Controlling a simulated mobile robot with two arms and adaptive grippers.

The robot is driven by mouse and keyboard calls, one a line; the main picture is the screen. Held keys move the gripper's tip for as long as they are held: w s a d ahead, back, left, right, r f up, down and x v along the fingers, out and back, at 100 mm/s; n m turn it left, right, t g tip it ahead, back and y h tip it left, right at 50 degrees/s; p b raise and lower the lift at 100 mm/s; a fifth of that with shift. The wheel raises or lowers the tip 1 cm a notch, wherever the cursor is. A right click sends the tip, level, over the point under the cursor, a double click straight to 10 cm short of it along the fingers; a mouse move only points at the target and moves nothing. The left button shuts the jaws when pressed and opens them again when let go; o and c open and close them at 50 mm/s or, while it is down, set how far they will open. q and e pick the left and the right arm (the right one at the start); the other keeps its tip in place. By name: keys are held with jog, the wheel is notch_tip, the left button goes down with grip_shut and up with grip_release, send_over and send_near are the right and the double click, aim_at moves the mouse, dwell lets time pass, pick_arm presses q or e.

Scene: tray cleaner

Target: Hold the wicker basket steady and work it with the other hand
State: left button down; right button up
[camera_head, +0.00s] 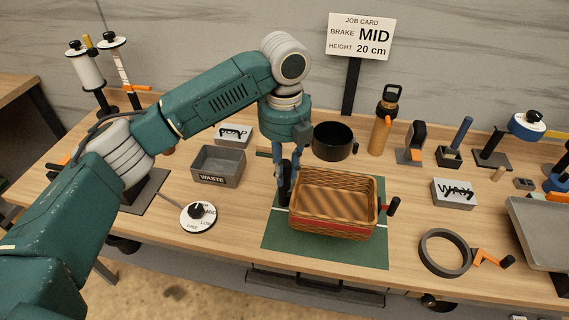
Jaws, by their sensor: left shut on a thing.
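The wicker basket (335,223) stands upright on a dark green mat (285,241) at the middle of the bench. It is brown, open-topped and empty, with a red band low on its front. My left gripper (285,186) comes down from above at the basket's left edge and is shut on its left wall; the fingers are dark and the exact contact is small. A job card (360,36) behind reads brake MID, height 20 cm. My right gripper is out of view.
A black round pot (332,142) is close behind the basket. A grey WASTE bin (217,167) and a round dial (198,215) are to its left. A dark ring (445,251) with an orange handle and a grey tray (545,235) are at the right.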

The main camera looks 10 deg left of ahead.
aim_at(284, 195)
pick_arm(q)
jog(key=shift+f+b, duration=0.75)
jog(key=shift+f, duration=3.8)
jog(key=c, duration=2)
grip_release()
jog(key=shift+c, duration=0.2)
grip_shut()
jog(key=shift+f, duration=0.1)
